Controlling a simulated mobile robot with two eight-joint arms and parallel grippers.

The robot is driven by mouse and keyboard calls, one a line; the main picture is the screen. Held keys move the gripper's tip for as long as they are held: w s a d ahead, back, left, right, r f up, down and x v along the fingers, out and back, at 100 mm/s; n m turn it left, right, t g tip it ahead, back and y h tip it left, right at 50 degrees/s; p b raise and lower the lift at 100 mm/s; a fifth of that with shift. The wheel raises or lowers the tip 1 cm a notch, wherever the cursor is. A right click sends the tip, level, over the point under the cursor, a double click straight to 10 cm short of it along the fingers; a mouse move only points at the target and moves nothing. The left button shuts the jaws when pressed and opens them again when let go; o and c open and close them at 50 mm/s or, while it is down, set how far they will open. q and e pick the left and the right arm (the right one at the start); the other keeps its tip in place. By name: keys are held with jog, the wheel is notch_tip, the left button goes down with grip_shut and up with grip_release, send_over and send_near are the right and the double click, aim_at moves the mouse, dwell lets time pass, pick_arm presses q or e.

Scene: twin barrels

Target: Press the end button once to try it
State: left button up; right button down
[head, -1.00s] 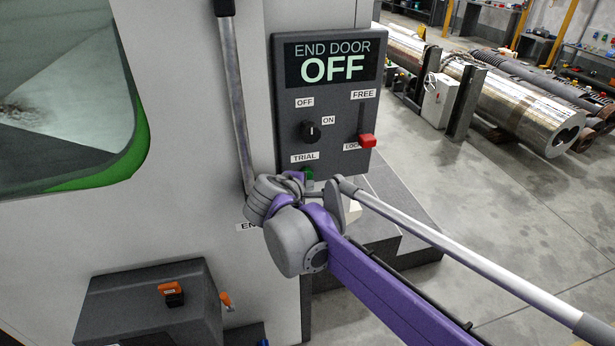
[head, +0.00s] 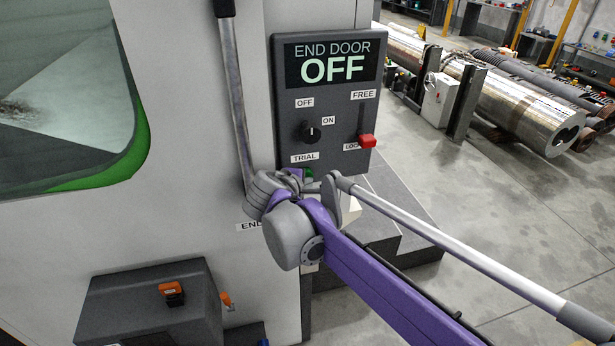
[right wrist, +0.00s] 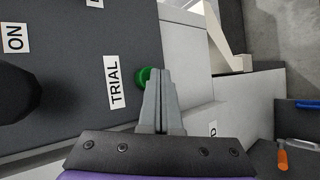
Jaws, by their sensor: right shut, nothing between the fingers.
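The end door panel (head: 340,60) is a dark box on the grey machine wall, and its display reads "END DOOR OFF". A green button (head: 309,172) sits under the TRIAL label, partly covered by my right gripper (head: 304,182) in the head view. In the right wrist view the green button (right wrist: 142,77) shows beside the TRIAL label. My right gripper's fingers (right wrist: 159,73) are shut and empty, with the tips right beside the button and overlapping its edge. I cannot tell whether they touch it. My left gripper is not in view.
The panel also carries a black rotary knob (head: 311,133) marked OFF and ON, and a red slider (head: 368,141) near its lower label, LOCK, partly hidden. A grey handrail (head: 236,110) runs left of the panel. A dark box with an orange switch (head: 171,289) is lower left.

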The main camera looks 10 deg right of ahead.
jog(key=shift+w, duration=0.45)
dwell(0.3)
jog(key=shift+s, duration=1.05)
jog(key=s, duration=0.5)
jog(key=shift+d, duration=0.1)
dwell(0.8)
